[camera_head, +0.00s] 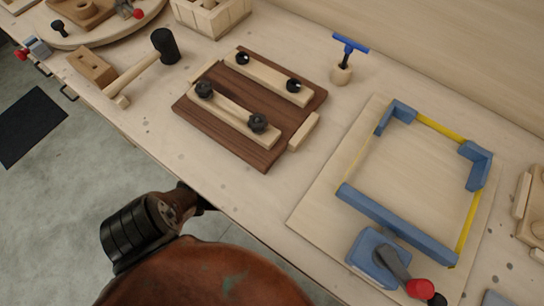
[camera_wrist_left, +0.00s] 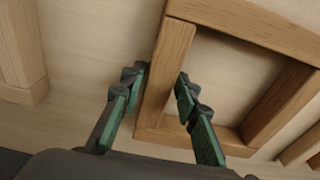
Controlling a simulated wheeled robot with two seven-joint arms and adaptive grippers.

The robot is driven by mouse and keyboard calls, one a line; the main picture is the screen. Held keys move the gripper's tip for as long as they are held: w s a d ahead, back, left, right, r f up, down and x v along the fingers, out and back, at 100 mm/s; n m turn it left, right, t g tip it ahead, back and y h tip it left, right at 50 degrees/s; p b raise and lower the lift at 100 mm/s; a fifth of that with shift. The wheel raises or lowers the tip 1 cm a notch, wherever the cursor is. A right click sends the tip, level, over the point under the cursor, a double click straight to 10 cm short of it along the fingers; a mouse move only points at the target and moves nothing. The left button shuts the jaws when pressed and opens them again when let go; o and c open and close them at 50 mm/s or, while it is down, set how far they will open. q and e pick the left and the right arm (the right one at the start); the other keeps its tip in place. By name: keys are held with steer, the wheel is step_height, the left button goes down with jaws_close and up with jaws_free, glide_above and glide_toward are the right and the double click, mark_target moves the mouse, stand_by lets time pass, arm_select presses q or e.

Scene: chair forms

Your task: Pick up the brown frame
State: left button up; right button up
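The brown wooden frame (camera_wrist_left: 164,75) shows in the left wrist view, made of flat bars joined at corners around an open middle. Its upper and right parts run out of the picture. My left gripper (camera_wrist_left: 159,84) has its green-padded fingers apart, one on each side of the frame's left bar. A small gap shows between the bar and each fingertip; how deep the fingers reach is hard to tell. The head view shows neither this frame nor the left gripper for certain. My right gripper is in neither view.
In the left wrist view another wooden piece (camera_wrist_left: 20,50) stands at the left. In the head view the bench holds a dark brown clamp board (camera_head: 255,153), a mallet (camera_head: 142,75), a blue-and-yellow square form (camera_head: 390,222) on a board and a blue-handled tool (camera_head: 348,45).

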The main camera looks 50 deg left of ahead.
arm_select(q)
jaws_close()
steer(key=shift+r, duration=0.2)
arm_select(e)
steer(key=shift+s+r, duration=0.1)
